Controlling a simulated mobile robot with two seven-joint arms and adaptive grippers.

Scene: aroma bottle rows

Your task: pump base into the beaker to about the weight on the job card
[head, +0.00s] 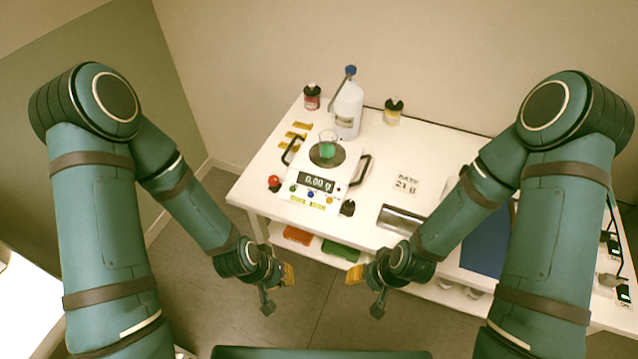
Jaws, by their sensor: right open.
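The glass beaker (327,149) stands on the dark round pan of the white scale (307,200); its lower part looks green. The scale display (315,182) reads 0.00 g. The large translucent bottle (347,110) with a blue-topped pump (351,71) stands upright behind the scale. The job card (406,184) lies right of the scale and seems to read 21 g; its upper line is too small to read. My left gripper (278,288) and right gripper (366,290) are both open and empty, in front of the table's near edge, apart from all the objects.
A red jar (312,97) and a yellowish jar (393,112), both dark-topped, stand at the back. A red knob (274,181) and a dark-topped item (348,208) flank the scale. Dark handles rise at its sides. A metallic tray (400,219) lies front right. A lower shelf holds coloured pieces.

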